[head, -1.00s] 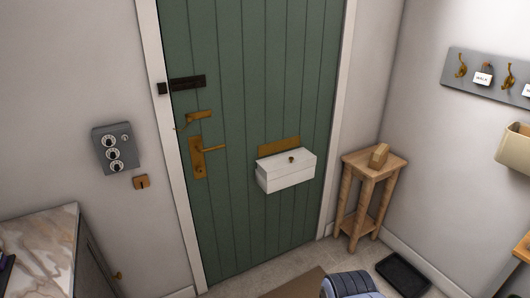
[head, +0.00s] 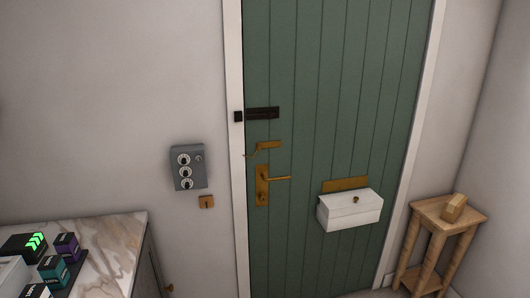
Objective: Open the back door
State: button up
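The back door (head: 330,90) is green, made of vertical planks, and stands shut in its white frame (head: 233,60). A dark bolt (head: 262,113) sits high on its left edge, beside a small dark block (head: 238,117) on the frame; I cannot tell whether the bolt is engaged. Below it is a brass fitting (head: 268,146) with a thin part hanging toward the frame. Lower still is a brass plate (head: 262,190) with a lever handle (head: 277,179) that looks level. My gripper is not in view.
A grey box with dials (head: 187,168) and a small brown plate (head: 206,202) are on the wall left of the door. A marble-topped cabinet (head: 110,245) stands at lower left. A white box (head: 349,212) juts from the door. A wooden stand (head: 437,215) is at right.

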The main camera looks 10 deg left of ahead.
aim_at(340, 78)
jog(key=i+l+u, duration=0.1)
jog(key=i, duration=0.25)
jog(key=i+l+u, duration=0.15)
jog(key=i, duration=0.25)
jog(key=i+l+u, duration=0.1)
jog(key=i, duration=0.25)
